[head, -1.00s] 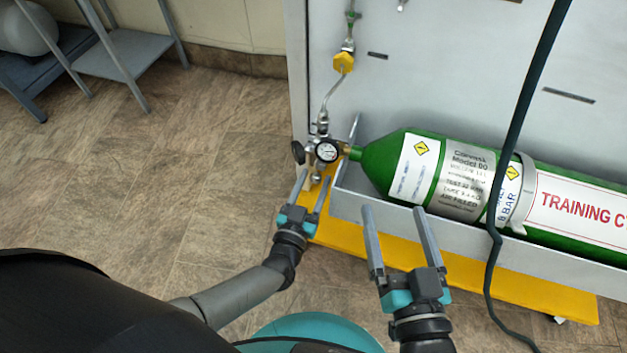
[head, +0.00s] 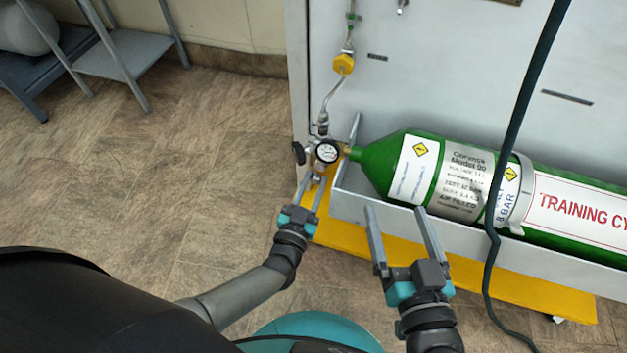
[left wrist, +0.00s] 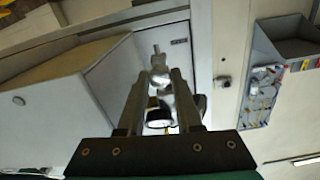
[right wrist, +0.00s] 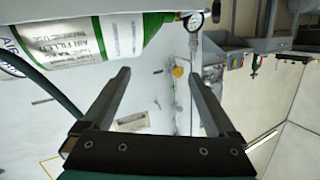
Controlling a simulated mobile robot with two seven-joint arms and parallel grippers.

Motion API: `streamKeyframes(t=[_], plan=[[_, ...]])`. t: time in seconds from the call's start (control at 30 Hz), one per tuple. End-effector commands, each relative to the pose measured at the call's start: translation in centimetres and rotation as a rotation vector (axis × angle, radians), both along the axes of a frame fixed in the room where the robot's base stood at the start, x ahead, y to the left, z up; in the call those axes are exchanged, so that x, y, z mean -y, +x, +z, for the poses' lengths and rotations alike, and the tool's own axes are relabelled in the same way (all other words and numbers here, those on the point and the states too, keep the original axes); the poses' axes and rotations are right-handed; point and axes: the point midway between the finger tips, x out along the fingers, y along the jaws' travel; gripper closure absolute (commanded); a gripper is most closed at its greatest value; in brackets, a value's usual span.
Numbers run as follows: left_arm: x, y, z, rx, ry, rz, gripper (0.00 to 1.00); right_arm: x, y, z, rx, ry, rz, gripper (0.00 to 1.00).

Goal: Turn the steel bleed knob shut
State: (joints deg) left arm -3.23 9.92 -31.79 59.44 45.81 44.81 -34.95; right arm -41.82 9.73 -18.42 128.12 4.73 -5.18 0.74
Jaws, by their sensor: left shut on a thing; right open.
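The steel bleed knob (head: 317,178) is at the bottom of the metal valve fitting, below the round pressure gauge (head: 327,152). My left gripper (head: 313,180) reaches up from below with its fingers on either side of the knob and is shut on it; the fingers partly hide it. In the left wrist view, steel parts (left wrist: 160,80) and the gauge (left wrist: 158,118) show between the fingers (left wrist: 172,75). Whether the knob has turned cannot be told. My right gripper (head: 399,210) is open and empty in front of the cylinder tray.
The green cylinder (head: 375,160) lies in a grey tray (head: 350,205) above a yellow base (head: 470,275). A dark hose (head: 508,150) hangs across the cylinder. A black knob (head: 298,153) sits left of the gauge. The floor at left is clear up to a grey stand (head: 120,55).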

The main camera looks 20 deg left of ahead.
Motion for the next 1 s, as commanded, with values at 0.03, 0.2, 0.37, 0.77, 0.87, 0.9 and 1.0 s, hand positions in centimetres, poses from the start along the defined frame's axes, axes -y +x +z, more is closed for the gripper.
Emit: streamKeyframes(t=[0.03, 0.2, 0.37, 0.77, 0.87, 0.9, 1.0], plan=[[0.0, 0.0, 0.1, -0.001, 0.028, 0.002, 1.00, 0.2, 0.2, 0.1, -0.019, -0.015, 0.001, 0.07], [0.0, 0.1, 0.1, 0.002, 0.125, 0.002, 1.00, 0.6, 0.4, -0.6, -0.087, -0.060, 0.004, 0.07], [0.0, 0.0, 0.0, 0.004, 0.160, 0.000, 1.00, 0.8, 0.4, -0.9, -0.111, -0.075, 0.004, 0.07], [0.0, 0.0, 0.0, 0.005, 0.162, 0.000, 0.52, 0.8, 0.4, -0.9, -0.112, -0.076, 0.005, 0.07], [0.0, 0.0, 0.0, 0.005, 0.161, 0.000, 0.40, 0.8, 0.4, -0.9, -0.112, -0.076, 0.005, 0.07], [0.0, 0.0, 0.0, 0.005, 0.161, 0.000, 0.36, 0.8, 0.4, -0.9, -0.112, -0.076, 0.005, 0.07], [0.0, 0.0, 0.0, 0.004, 0.160, 0.000, 0.36, 0.8, 0.4, -0.9, -0.112, -0.076, 0.005, 0.07]])
